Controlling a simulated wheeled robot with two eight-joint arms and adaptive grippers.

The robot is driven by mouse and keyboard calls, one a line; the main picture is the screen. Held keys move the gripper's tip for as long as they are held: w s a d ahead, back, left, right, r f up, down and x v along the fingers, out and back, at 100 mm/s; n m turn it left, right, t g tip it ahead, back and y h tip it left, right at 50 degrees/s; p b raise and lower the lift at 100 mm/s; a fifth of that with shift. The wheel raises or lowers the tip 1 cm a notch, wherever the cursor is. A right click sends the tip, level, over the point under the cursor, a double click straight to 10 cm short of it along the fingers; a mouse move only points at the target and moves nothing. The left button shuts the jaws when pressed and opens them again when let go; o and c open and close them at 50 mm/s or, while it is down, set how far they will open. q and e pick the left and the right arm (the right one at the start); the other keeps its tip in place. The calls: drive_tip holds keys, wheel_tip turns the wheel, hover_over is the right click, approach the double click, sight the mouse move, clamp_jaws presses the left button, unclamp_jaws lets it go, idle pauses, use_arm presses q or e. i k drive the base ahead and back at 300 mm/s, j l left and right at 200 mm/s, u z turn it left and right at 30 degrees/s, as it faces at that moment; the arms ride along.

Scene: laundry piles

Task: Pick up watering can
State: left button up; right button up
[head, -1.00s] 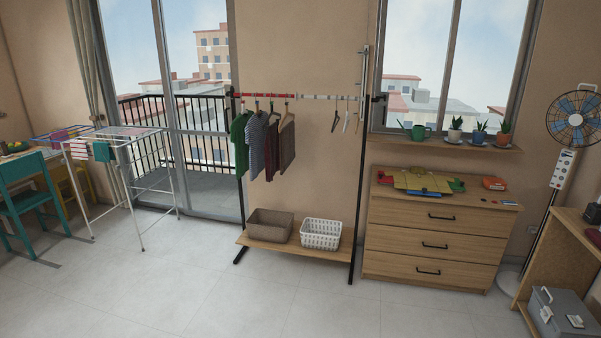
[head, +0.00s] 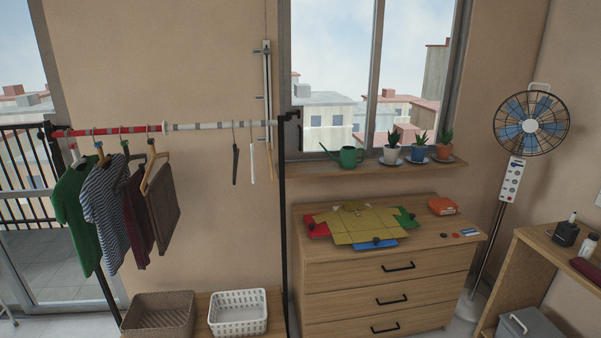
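A green watering can (head: 349,157) stands upright on the wooden window shelf (head: 318,168), at the shelf's left part. Its spout points left and its handle is on the right. It is to the left of several potted plants. Neither of my grippers shows in the head view, so nothing is seen touching the can.
Potted plants (head: 391,149) share the shelf. A clothes rack (head: 218,126) is at left, a fan (head: 530,126) at right. A low shelf unit (head: 545,243) is at lower right.

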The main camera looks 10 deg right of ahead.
sight(348, 153)
drive_tip(key=i+l+z, duration=0.15)
drive_tip(key=i+z, duration=0.55)
drive_tip(key=i+j+z, duration=0.1)
drive_tip(key=i+z, duration=0.25)
drive_tip(key=i, duration=0.1)
